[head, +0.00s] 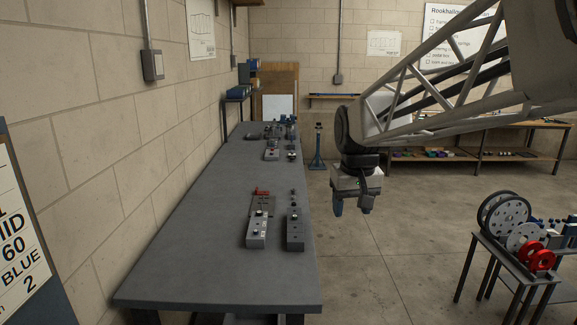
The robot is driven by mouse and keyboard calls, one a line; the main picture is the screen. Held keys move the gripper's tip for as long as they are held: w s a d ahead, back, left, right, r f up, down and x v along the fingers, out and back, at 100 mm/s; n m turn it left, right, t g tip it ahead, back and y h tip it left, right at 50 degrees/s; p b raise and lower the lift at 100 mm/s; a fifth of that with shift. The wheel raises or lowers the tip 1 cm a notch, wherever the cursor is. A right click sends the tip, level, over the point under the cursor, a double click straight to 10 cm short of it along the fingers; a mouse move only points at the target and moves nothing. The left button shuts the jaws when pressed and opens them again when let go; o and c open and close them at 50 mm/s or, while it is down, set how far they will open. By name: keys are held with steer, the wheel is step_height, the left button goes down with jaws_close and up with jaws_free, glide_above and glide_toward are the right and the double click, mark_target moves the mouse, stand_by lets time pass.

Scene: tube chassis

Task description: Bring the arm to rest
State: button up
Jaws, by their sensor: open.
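My gripper (352,208) hangs at the end of my lattice arm, to the right of the long grey workbench (190,262) in the head view. It points down over the open floor, apart from the bench top. Its two dark fingers are spread and nothing shows between them. My arm comes in from the upper right.
On the bench stand a grey block with a red part (257,228), a darker block (295,230) and several small fixtures farther back. A small table with wheels (507,250) stands at the lower right. Shelving (450,155) lines the back wall. The middle floor is clear.

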steer(key=s+d+f, duration=0.1)
steer(key=s+f, duration=0.2)
steer(key=s, duration=0.5)
steer(key=s+d+f+m, duration=0.1)
steer(key=s+d+f, duration=0.1)
steer(key=s, duration=0.7)
steer(key=s+d+f, duration=0.1)
steer(key=s+f, duration=0.3)
steer(key=s, duration=0.5)
steer(key=shift+s+d+f+m+t, duration=0.15)
steer(key=shift+d+m+t, duration=0.2)
steer(key=shift+m+t, duration=0.05)
